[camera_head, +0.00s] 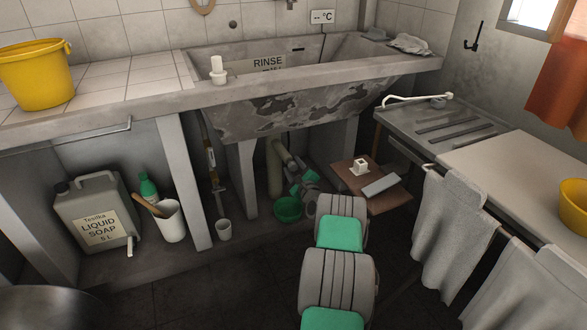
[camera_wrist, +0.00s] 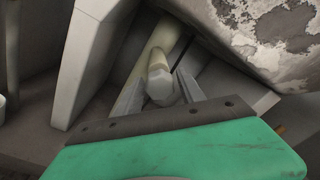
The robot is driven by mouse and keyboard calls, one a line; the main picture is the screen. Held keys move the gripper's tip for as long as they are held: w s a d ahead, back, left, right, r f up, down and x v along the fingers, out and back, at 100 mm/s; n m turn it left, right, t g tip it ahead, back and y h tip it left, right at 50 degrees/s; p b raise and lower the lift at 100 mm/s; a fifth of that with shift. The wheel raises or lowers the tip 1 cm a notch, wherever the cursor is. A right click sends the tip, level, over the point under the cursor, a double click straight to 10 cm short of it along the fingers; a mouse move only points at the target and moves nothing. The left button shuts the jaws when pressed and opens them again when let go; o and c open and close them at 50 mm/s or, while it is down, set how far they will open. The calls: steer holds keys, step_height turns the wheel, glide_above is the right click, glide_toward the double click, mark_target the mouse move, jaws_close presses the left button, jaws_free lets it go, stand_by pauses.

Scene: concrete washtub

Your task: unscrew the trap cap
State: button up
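A pale, rounded trap end (camera_wrist: 159,82), which looks like the cap, sits below a beige drain pipe (camera_wrist: 168,36) in the wrist view. My gripper (camera_wrist: 160,86) reaches under the washtub with one finger on each side of this pale part. The fingers stand apart; I cannot tell whether either touches it. In the head view the drain pipe (camera_head: 283,151) comes down under the washtub (camera_head: 290,108), and my gripper (camera_head: 296,172) is beside its lower part. My arm and gripper hide most of the trap there.
A green bowl (camera_head: 287,209) stands on the floor below the pipe. A brown board (camera_head: 386,200) with white items lies right. A steel drainer (camera_head: 440,130) stands further right.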

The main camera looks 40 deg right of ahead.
jaws_close()
